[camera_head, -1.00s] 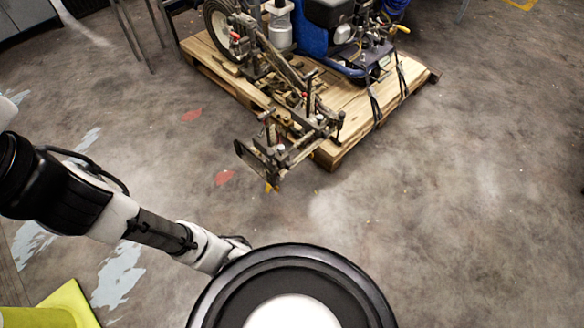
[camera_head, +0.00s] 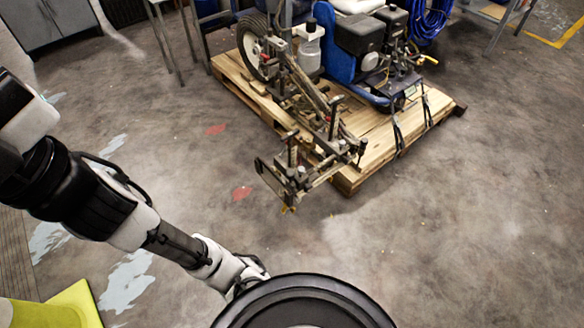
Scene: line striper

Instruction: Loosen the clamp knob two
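The line striper (camera_head: 345,62) is a blue and black machine on a wooden pallet (camera_head: 376,164). Its metal arm and clamp assembly (camera_head: 300,172) reaches out past the pallet's near-left corner, over the floor. Small knobs and posts show on the assembly, but they are too small for me to tell which is clamp knob two. My arm comes in from the left, and its end with my gripper (camera_head: 246,276) is low in the picture, nearer than the clamp assembly and apart from it. The fingers are not clear, partly hidden by my round black body part.
Bare concrete floor lies between my arm and the pallet and is open on the right. A yellow-green object (camera_head: 75,305) stands at the lower left. A grey cabinet (camera_head: 45,22), metal legs (camera_head: 160,40) and a coiled blue hose (camera_head: 430,25) are at the back.

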